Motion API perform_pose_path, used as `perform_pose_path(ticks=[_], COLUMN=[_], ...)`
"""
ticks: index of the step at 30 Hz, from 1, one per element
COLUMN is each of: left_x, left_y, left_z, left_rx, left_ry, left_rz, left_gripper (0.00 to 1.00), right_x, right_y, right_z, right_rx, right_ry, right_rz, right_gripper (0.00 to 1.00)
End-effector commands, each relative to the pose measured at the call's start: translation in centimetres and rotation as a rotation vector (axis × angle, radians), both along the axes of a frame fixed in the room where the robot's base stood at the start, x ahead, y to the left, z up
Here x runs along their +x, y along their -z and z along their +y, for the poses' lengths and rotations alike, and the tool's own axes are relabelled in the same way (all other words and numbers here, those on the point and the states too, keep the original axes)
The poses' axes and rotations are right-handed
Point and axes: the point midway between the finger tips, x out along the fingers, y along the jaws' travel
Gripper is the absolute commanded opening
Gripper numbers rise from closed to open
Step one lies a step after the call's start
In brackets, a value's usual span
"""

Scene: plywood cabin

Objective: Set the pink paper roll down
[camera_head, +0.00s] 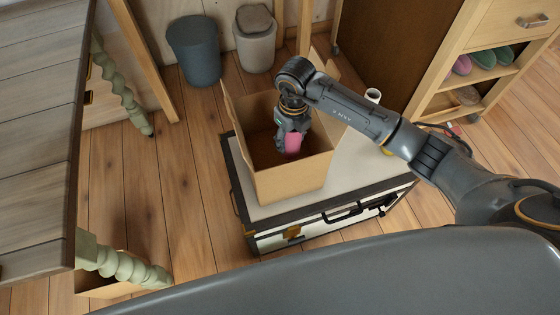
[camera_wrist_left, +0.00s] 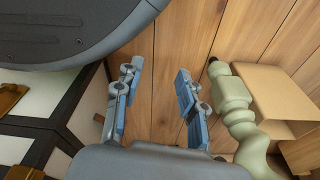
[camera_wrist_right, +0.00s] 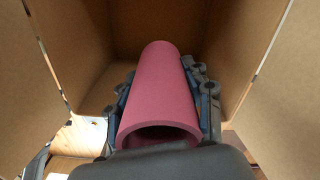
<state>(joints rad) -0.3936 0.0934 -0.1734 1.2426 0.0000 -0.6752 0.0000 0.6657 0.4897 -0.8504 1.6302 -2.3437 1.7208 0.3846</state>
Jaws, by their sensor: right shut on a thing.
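The pink paper roll (camera_wrist_right: 160,90) is a hollow tube between the fingers of my right gripper (camera_wrist_right: 162,95), which is shut on it. In the head view the pink roll (camera_head: 292,143) shows low inside an open cardboard box (camera_head: 290,183), with my right gripper (camera_head: 288,138) reaching down from above. Box walls surround the roll in the right wrist view. I cannot tell whether the roll touches the box floor. My left gripper (camera_wrist_left: 155,100) is open and empty above the wooden floor; it does not show in the head view.
The box stands on a light-topped chest (camera_head: 345,168) with dark edges. A white cup (camera_head: 373,95) stands behind my right arm. Two bins (camera_head: 195,50) stand at the back. A wooden table (camera_head: 35,130) is on the left, shelves (camera_head: 490,75) on the right. Floor between table and chest is clear.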

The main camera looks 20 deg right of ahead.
Motion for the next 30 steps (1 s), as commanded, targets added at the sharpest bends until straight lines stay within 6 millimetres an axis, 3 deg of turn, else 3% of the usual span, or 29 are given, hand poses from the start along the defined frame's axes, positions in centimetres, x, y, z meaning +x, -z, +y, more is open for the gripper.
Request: perform_pose_path(ticks=[6, 10, 15, 21, 30], left_x=[0.8, 1.1, 1.8, 3.1, 4.5], left_y=[0.2, 0.1, -0.4, -2.1, -4.1], left_z=[-0.1, -0.1, -0.3, -0.5, -0.6], left_rx=[-0.001, -0.001, -0.001, -0.003, -0.004], left_ry=[-0.002, -0.002, -0.003, -0.006, -0.008], left_rz=[-0.007, -0.008, -0.015, -0.026, -0.040], left_gripper=[0.40, 0.40, 0.40, 0.40, 0.40], right_x=[0.7, 1.0, 0.9, 0.9, 0.9], right_y=[3.3, 4.1, 6.1, 9.7, 13.2], right_z=[0.6, 0.8, 0.8, 0.8, 0.8], right_rx=[0.001, 0.001, -0.002, -0.003, -0.003], right_ry=[0.501, 0.672, 0.752, 0.753, 0.751], right_rz=[0.017, 0.020, 0.026, 0.024, 0.024], right_gripper=[0.12, 0.12, 0.12, 0.12, 0.12])
